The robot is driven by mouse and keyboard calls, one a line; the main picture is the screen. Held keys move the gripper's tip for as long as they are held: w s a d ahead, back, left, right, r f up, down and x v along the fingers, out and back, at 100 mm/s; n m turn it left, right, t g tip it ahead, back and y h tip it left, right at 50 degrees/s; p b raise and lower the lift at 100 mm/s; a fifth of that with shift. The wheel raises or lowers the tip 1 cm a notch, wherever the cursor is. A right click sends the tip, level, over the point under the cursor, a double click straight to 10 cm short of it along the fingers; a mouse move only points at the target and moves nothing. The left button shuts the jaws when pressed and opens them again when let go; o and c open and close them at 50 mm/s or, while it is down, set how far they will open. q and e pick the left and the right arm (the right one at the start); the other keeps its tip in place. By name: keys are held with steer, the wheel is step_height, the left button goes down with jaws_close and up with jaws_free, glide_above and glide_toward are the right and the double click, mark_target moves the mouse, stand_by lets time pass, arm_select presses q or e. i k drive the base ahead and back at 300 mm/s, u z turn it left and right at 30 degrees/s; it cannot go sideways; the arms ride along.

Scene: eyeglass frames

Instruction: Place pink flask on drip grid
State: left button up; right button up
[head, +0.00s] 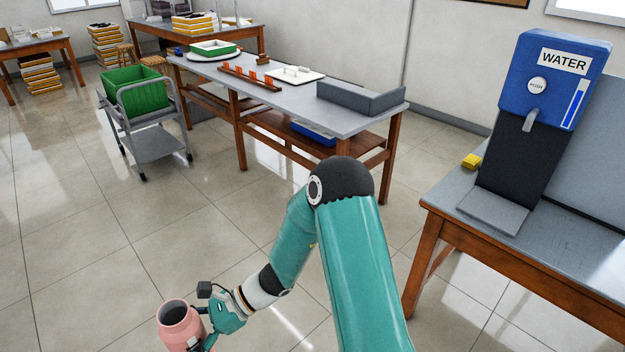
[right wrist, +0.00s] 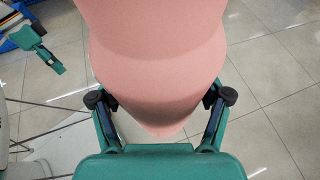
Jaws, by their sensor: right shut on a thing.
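The pink flask (head: 174,334) is at the bottom left of the head view, open mouth up, above the floor. My right gripper (head: 203,327) is shut on its side. In the right wrist view the flask (right wrist: 155,60) fills the top middle, with my gripper's fingers (right wrist: 160,103) on both sides of it. The drip grid (head: 494,212) is the flat grey plate at the foot of the blue water dispenser (head: 556,62), and nothing stands on it. A teal part, possibly of my left gripper (right wrist: 36,42), shows at the upper left of the wrist view; its jaws are unclear.
The dispenser stands on a wooden-legged table (head: 450,200) at the right, with a yellow block (head: 471,161) beside it. A long bench (head: 300,100) with trays stands behind. A grey cart (head: 158,142) holds a green crate (head: 138,90). Open floor lies at the left.

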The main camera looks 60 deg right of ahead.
mark_target(492, 210)
steer(key=u, duration=1.5)
steer(key=i, duration=0.1)
steer(key=z, duration=2.7)
